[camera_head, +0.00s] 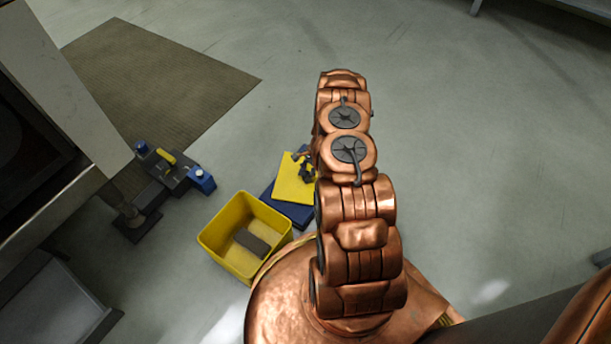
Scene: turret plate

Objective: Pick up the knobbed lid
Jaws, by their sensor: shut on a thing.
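The knobbed lid looks to be the flat yellow square plate (291,187). It shows left of my copper arm, over a dark blue square piece (292,212). My gripper (306,171) is the small dark part at the lid's upper right, partly hidden by my arm. It is shut on the lid; the knob itself is too small and covered to make out. I cannot tell whether the lid rests on the blue piece or is held above it.
A yellow open bin (219,225) with a dark grey block (251,242) inside stands just left of the blue piece. Further left is a dark device with blue ends and a yellow handle (166,158). A brown mat (160,85) lies behind. The floor beyond is clear.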

